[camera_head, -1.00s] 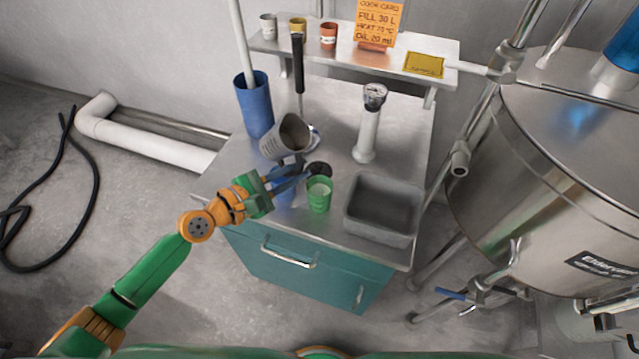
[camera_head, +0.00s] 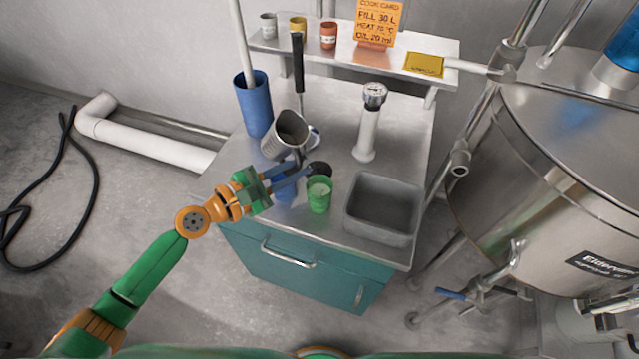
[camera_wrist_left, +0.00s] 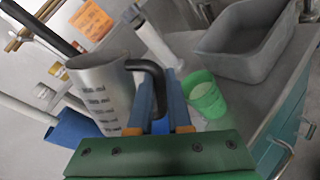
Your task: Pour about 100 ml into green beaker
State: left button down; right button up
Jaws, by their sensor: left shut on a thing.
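A grey metal measuring jug (camera_head: 283,143) with printed marks and a dark handle is held above the steel worktop, tilted. Its mouth shows in the head view, but its contents cannot be made out. My left gripper (camera_head: 290,177) has its blue fingers shut on the jug's handle, as the left wrist view shows (camera_wrist_left: 160,110); the jug (camera_wrist_left: 100,90) is on the fingers' left there. The green beaker (camera_head: 319,194) stands upright on the worktop, right of the gripper, with something pale inside. It also shows in the left wrist view (camera_wrist_left: 207,98). My right gripper is out of view.
A grey basin (camera_head: 384,208) stands right of the beaker. A white cylinder with a gauge (camera_head: 367,130) and a blue container (camera_head: 254,110) stand farther back. A shelf (camera_head: 345,58) holds small cups and an orange card. A large steel tank (camera_head: 560,170) is at right.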

aim_at(289, 150)
pick_arm(q)
jog(key=shift+w+a+r+n+h, duration=0.15)
jog(key=shift+a+r+n+h, duration=0.05)
jog(key=shift+r+n, duration=0.25)
jog(key=shift+w+a+r+n+h, duration=0.1)
jog(key=shift+a+r+n+h, duration=0.1)
jog(key=shift+r+n, duration=0.25)
jog(key=n, duration=0.1)
jog(key=a+r+n+h, duration=0.1)
jog(key=n, duration=0.1)
jog(key=shift+w+a+r+n+h, duration=0.25)
jog(key=shift+w+a+n+h, duration=0.05)
jog(key=shift+w+n, duration=0.1)
dwell(0.7)
